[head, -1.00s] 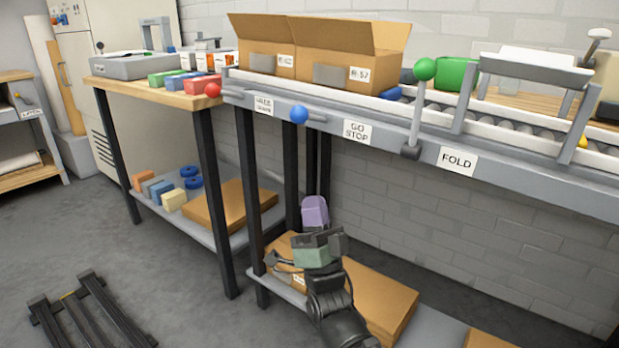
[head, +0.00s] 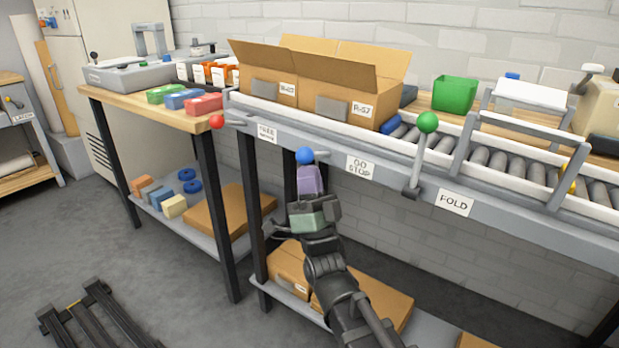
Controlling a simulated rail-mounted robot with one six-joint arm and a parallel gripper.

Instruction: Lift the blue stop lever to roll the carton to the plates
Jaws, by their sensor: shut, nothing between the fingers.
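The blue ball of the stop lever (head: 305,156) sticks out from the conveyor's front rail, left of the GO STOP label (head: 360,167). My gripper (head: 310,178), with a purple tip, is shut and points up directly below the blue ball. I cannot tell whether it touches the ball. Two open cardboard cartons stand on the conveyor: the left carton (head: 269,96) and the right carton (head: 348,112), the right one marked R-57.
The green-knobbed lever (head: 427,122) stands upright near the FOLD label (head: 456,203). A red-knobbed lever (head: 217,122) is at the rail's left end. A green bin (head: 455,94) stands behind the rollers (head: 500,160). Flat boxes (head: 385,290) lie on the shelf below.

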